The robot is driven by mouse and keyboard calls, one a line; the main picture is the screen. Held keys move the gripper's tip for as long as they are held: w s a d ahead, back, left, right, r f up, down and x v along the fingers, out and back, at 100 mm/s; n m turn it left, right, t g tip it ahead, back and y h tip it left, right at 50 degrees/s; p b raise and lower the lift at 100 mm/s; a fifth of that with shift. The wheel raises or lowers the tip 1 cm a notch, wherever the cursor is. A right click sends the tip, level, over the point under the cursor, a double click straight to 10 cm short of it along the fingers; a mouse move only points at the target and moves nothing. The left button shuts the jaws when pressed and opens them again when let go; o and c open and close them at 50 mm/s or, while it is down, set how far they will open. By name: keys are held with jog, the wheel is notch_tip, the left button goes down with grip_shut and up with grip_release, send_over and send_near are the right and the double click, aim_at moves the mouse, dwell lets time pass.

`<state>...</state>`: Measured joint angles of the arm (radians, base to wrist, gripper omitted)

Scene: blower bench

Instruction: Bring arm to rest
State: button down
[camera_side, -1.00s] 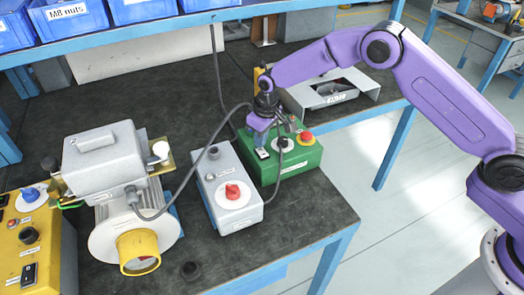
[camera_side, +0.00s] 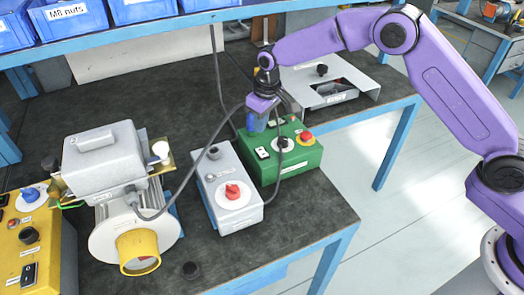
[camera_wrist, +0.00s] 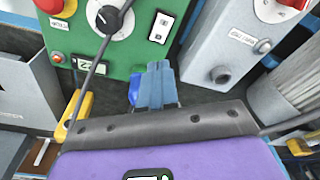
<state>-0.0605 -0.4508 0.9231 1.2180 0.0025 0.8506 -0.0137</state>
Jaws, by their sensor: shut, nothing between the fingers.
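My gripper (camera_side: 257,121) is shut and empty. In the side view it hangs over the back left part of the green control box (camera_side: 299,165), pointing down. In the wrist view its blue fingers (camera_wrist: 155,88) are together, in front of the green box (camera_wrist: 114,56) and the grey box (camera_wrist: 215,52). The green box carries a white rocker switch (camera_side: 262,153), a black knob (camera_side: 284,144) and a red button on yellow (camera_side: 305,138). Whether the fingers touch the box is hard to tell; they look raised above it.
A grey box with a red knob (camera_side: 233,192) stands left of the green box. The blower with a yellow outlet (camera_side: 139,250) and a yellow control box (camera_side: 38,258) are further left. Dark cables hang nearby. The bench front right is clear.

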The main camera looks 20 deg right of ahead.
jog(key=shift+s, duration=0.1)
dwell(0.3)
jog(key=s+d+r+n, duration=0.2)
jog(key=s+r, duration=0.3)
jog(key=s, duration=0.5)
jog(key=s+d+r+n, duration=0.1)
jog(key=s+d+r, duration=0.2)
jog(key=s+r, duration=0.45)
jog(key=s+d+n, duration=0.1)
jog(key=s+d, duration=0.4)
jog(key=s, duration=0.3)
jog(key=s+d+n+g, duration=0.1)
jog(key=s+d, duration=0.4)
jog(key=s, duration=0.3)
jog(key=s+d+f+n, duration=0.1)
jog(key=s+d, duration=0.5)
jog(key=s, duration=0.2)
jog(key=shift+s+n, duration=0.3)
